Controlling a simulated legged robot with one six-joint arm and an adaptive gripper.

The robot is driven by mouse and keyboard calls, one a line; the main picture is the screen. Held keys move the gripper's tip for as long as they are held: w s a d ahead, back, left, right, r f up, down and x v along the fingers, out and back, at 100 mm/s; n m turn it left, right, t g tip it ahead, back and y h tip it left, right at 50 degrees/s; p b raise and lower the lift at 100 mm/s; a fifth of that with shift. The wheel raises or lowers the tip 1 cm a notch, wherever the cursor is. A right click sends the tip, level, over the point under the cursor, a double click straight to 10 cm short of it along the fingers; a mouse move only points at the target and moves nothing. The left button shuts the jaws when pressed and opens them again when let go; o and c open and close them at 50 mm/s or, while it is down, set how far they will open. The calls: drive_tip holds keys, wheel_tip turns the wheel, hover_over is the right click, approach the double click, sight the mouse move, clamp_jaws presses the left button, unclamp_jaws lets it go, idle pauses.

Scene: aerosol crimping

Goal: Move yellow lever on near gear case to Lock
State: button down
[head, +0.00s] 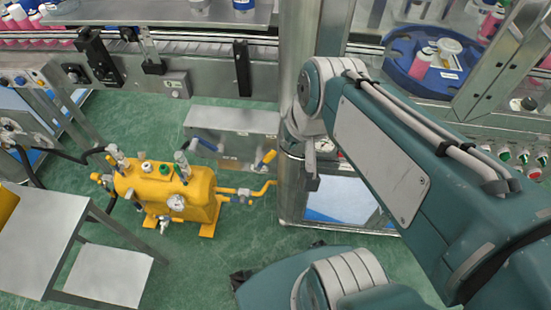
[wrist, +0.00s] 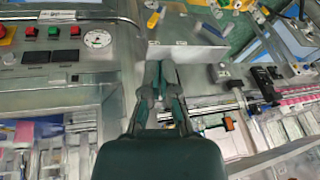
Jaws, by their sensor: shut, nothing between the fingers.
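A grey metal box (head: 232,122), which looks like the gear case, stands low behind the yellow tank. A yellow lever with some blue near it (head: 265,160) sits at its right front, and a blue lever (head: 207,145) at its left. In the wrist view a yellow lever (wrist: 153,18) and a blue lever (wrist: 195,27) show beyond the pale box face (wrist: 190,52). I cannot read which mark the yellow lever points to. My gripper (wrist: 160,66) is shut and empty, with its fingertips below the yellow lever in the picture and apart from it.
A yellow tank (head: 165,192) with gauge and valves stands left of the box. A steel post (head: 300,60) rises just right of it. A conveyor (head: 180,75) runs behind. A panel with buttons and a gauge (wrist: 97,39) is at left in the wrist view. Green floor (head: 245,222) is open in front.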

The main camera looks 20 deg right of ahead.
sight(265, 158)
drive_tip(key=w+d+f+m+y, duration=0.2)
drive_tip(key=w+d+f+m, duration=0.15)
drive_tip(key=f+m, duration=0.4)
drive_tip(key=w+d+f+m+y, duration=0.3)
drive_tip(key=d+f+m, duration=0.25)
drive_tip(key=f, duration=0.25)
drive_tip(key=w+d+f+m+y, duration=0.2)
drive_tip(key=w+d+f+m, duration=0.15)
drive_tip(key=f+m, duration=0.4)
drive_tip(key=w+a+f, duration=0.4)
drive_tip(key=a, duration=0.4)
drive_tip(key=shift+w+a+f, duration=0.3)
drive_tip(key=shift+w+f, duration=0.05)
drive_tip(key=shift+w, duration=0.05)
